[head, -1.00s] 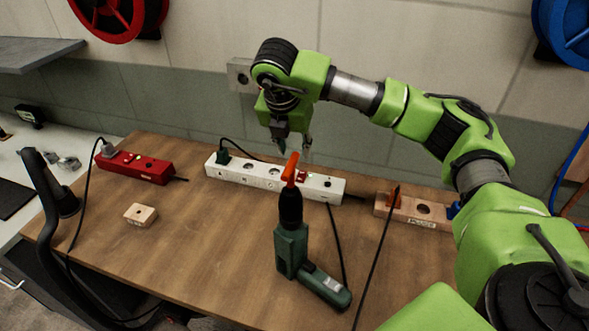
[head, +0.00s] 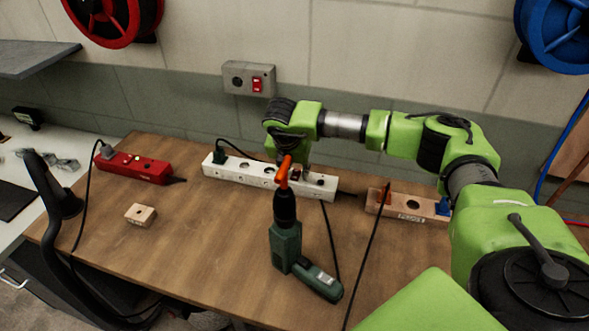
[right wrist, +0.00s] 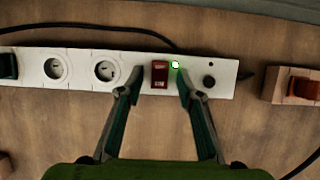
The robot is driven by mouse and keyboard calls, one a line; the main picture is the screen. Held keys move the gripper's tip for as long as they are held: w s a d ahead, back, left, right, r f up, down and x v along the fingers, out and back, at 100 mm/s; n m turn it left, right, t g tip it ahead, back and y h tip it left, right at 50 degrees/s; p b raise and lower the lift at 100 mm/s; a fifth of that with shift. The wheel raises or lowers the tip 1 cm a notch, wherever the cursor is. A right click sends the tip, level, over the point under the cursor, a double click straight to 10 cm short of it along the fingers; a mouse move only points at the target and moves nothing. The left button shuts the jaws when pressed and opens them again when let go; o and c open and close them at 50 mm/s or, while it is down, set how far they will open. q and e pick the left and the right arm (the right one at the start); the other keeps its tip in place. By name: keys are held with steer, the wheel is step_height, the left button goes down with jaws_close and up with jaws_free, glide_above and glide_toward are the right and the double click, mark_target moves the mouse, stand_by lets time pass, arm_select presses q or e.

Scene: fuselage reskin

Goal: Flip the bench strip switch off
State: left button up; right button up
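The white bench strip (head: 234,171) lies along the back of the wooden bench. In the right wrist view the strip (right wrist: 30,62) shows round sockets, a red rocker switch (right wrist: 160,75) and a lit green lamp (right wrist: 175,65) beside it. A dark green plug sits in its left end. My right gripper (right wrist: 159,80) is open, its two fingertips on either side of the red switch, with nothing held. In the head view the right gripper (head: 294,172) is over the strip's right half, partly hidden behind the orange bit of the drill. My left gripper is not in view.
A wooden block with an orange piece (head: 411,206) is at right. A wall switch box (head: 237,79) hangs behind.

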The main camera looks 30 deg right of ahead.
mark_target(294, 179)
jaws_close()
steer(key=shift+w+d+g+y+b, duration=0.15)
steer(key=shift+d+g+y+b, duration=0.05)
steer(key=shift+g+y+b, duration=0.25)
steer(key=shift+w+d+r+g+y, duration=0.1)
steer(key=shift+w+r+g+y, duration=0.1)
steer(key=shift+g+y, duration=0.35)
jaws_free()
steer(key=shift+s, duration=0.1)
step_height(294, 179, up, 12)
steer(key=s+a, duration=0.1)
